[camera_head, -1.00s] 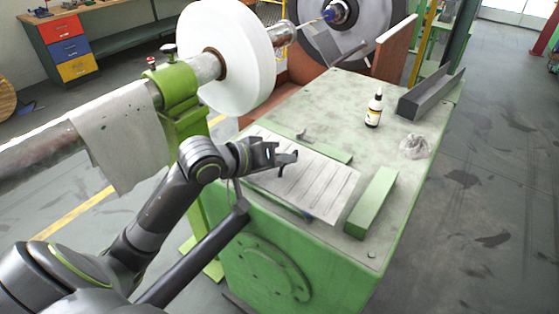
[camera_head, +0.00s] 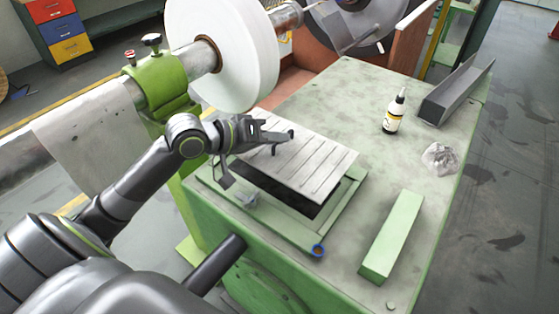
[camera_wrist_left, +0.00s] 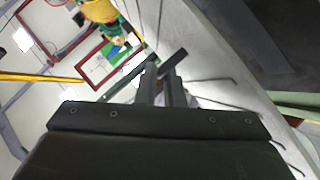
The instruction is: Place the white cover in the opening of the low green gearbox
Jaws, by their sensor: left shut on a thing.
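The white cover (camera_head: 308,163) is a thin panel with long slots. My left gripper (camera_head: 280,141) is shut on its left, far part. The cover is tilted over the low green gearbox (camera_head: 225,205), and its near edge shows above the dark opening (camera_head: 275,186). A light green frame surrounds the opening. Much of the opening is hidden under the cover. In the left wrist view the gripper's fingers (camera_wrist_left: 163,82) are close together, with the cover's pale slotted face (camera_wrist_left: 197,45) beside them. My right gripper is not in view.
A green block (camera_head: 392,235) lies right of the opening. A small bottle (camera_head: 394,112), a crumpled clear bag (camera_head: 439,158) and a grey channel piece (camera_head: 455,92) stand farther right. A large white reel (camera_head: 240,65) is behind left. The gearbox top's middle is clear.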

